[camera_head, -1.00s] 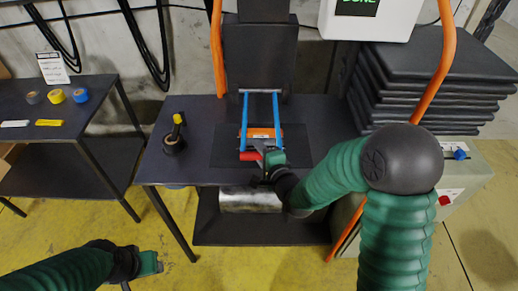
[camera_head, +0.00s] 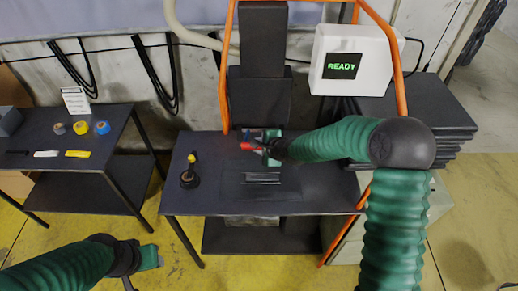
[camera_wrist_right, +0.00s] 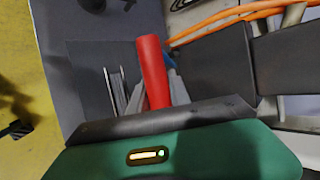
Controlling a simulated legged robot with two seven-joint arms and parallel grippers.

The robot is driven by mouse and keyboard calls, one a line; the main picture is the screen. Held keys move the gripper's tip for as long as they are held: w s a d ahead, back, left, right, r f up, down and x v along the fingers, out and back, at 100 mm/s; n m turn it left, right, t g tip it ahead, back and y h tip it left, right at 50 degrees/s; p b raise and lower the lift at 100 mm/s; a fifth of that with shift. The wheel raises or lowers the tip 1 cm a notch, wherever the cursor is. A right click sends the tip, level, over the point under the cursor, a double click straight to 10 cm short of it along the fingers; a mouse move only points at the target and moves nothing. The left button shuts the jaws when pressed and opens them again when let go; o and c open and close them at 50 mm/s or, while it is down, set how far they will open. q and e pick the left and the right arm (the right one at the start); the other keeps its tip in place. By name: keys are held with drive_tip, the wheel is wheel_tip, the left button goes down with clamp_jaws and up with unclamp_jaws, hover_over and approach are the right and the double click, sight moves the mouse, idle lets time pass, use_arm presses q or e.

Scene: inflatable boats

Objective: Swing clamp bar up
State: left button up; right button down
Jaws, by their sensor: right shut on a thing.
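The clamp bar's red handle (camera_head: 252,146) is at the back of the workbench, against the base of the dark upright press. Small blue parts of the bar (camera_head: 250,134) show beside it; the rest is hidden by my gripper. My right gripper (camera_head: 268,148) is shut on the handle. In the right wrist view the red handle (camera_wrist_right: 152,70) sticks out beyond the dark finger edge, with blue-grey bar parts behind it. In front, a dark plate with pale metal strips (camera_head: 262,178) lies bare on the bench. My left gripper (camera_head: 150,258) hangs low at the left, its jaws unclear.
The dark workbench (camera_head: 210,205) carries a black tape dispenser-like object (camera_head: 189,175) at its left. A white display box (camera_head: 352,60) reads READY at upper right. Orange hoses (camera_head: 226,80) flank the press. A side table (camera_head: 75,140) with tape rolls stands left. Dark sheets (camera_head: 430,110) are stacked right.

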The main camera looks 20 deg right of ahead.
drive_tip(key=shift+w+d+r, duration=0.1)
drive_tip(key=shift+w+r, duration=0.4)
drive_tip(key=shift+r, duration=0.1)
drive_tip(key=c, duration=1.2)
unclamp_jaws()
drive_tip(key=p+v, duration=0.2)
drive_tip(key=v, duration=1.4)
drive_tip(key=shift+s+r, duration=0.15)
drive_tip(key=shift+r, duration=0.1)
